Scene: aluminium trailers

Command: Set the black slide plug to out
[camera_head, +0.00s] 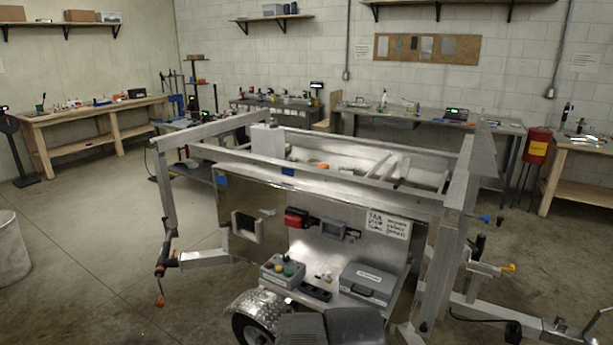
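I cannot single out the black slide plug at this size, nor tell whether it is in or out. Small black parts show on the aluminium trailer (282,205). A low black block (315,291) sits on the front shelf. A black upright handle (478,244) is at the right post, near a blue knob (485,219) and a yellow knob (508,268). A black grip (161,268) with an orange end hangs at the left post. My gripper is not recognisable in the view; only dark grey parts, probably mine, show at the bottom edge.
The shelf holds a grey button box (283,271) and a grey case (370,284). A wheel fender (258,305) and a right-hand beam (480,308) stick out low. Benches line the walls, with a red bin (537,146) at right. The left floor is mostly clear.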

